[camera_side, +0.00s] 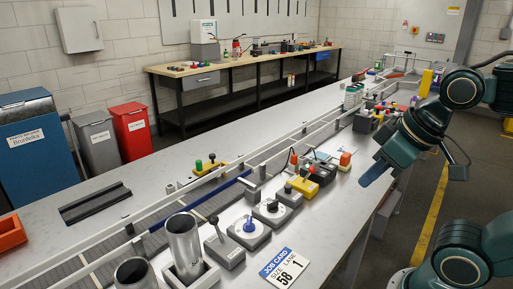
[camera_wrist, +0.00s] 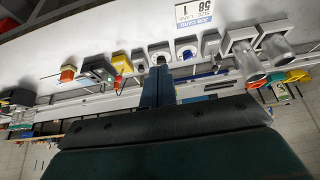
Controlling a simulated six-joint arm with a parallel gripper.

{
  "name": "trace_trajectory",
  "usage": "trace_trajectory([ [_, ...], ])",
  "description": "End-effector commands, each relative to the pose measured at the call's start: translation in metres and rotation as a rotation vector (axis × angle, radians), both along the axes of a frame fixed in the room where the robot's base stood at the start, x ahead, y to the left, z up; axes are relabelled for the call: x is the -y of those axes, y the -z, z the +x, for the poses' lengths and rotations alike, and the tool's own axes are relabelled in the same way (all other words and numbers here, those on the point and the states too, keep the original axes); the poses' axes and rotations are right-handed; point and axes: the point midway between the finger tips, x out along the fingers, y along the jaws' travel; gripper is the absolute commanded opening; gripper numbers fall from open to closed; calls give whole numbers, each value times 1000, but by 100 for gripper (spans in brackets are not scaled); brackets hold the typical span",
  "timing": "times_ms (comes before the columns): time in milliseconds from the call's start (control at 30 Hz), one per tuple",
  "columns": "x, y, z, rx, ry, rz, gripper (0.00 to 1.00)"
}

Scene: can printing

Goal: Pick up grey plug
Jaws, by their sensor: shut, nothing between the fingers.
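I cannot pick out a grey plug with certainty in either view; the small parts on the bench are too small to tell. My gripper (camera_side: 376,172) is at the right in the side view, above the bench's right edge, with its blue fingers together and nothing seen between them. In the wrist view the fingers of my gripper (camera_wrist: 158,85) point toward a row of control boxes. A grey box with a lever (camera_side: 225,250) and a grey box with a blue knob (camera_side: 249,232) stand on the bench, apart from my gripper.
Metal cans (camera_side: 184,245) stand front left beside a job card (camera_side: 283,268). A railed conveyor (camera_side: 110,258) runs along the bench.

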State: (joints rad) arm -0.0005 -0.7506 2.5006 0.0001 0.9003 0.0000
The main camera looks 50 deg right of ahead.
Motion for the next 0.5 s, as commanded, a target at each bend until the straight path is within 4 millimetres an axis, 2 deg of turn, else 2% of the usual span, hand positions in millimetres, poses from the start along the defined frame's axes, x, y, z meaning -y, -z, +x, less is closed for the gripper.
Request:
trace_trajectory([
  [300,0,0,0,0,0,0,0],
  [367,0,0,0,0,0,0,10],
  [500,0,0,0,0,0,0,37],
])
